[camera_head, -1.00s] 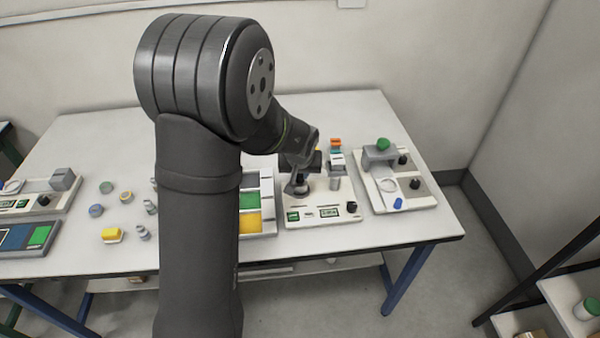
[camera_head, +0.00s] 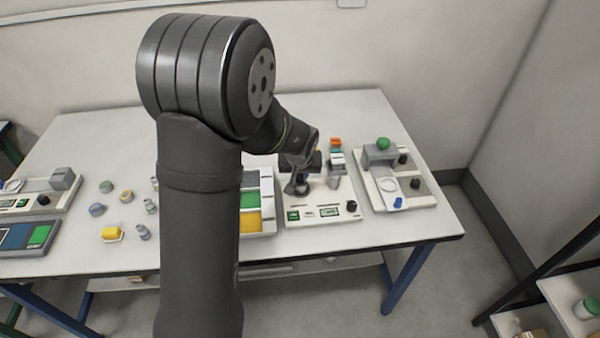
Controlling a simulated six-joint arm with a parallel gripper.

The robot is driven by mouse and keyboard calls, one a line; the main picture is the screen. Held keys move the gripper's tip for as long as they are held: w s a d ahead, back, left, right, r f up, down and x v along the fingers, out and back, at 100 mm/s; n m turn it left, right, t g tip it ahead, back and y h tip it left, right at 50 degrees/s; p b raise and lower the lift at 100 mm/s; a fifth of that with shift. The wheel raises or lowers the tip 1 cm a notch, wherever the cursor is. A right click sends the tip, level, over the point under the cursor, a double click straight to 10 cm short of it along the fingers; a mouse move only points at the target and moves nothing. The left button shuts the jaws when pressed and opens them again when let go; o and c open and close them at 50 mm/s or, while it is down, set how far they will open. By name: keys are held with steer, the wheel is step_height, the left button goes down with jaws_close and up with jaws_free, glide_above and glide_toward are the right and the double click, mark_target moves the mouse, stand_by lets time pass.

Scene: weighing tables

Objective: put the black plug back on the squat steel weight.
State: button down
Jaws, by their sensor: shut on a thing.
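My gripper (camera_head: 299,187) points down over the white weighing unit (camera_head: 322,212) right of the middle. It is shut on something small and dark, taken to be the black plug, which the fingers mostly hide. Whether it touches anything below cannot be told. Small steel weights (camera_head: 143,233) stand on the table left of my arm, with another just behind (camera_head: 150,206). A grey metal cylinder (camera_head: 335,182) stands at the right of the weighing unit. Which of these is the squat steel weight is too small to tell.
A black knob (camera_head: 351,207) is on the unit's front right. Another white unit (camera_head: 414,202) with a grey bridge and green knob stands farther right. A tray with green and yellow fields (camera_head: 260,222) lies left of the gripper. My arm hides part of the table (camera_head: 90,140).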

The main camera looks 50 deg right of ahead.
steer(key=c, duration=0.8)
jaws_free()
steer(key=shift+o, duration=0.2)
steer(key=shift+r, duration=3.55)
jaws_close()
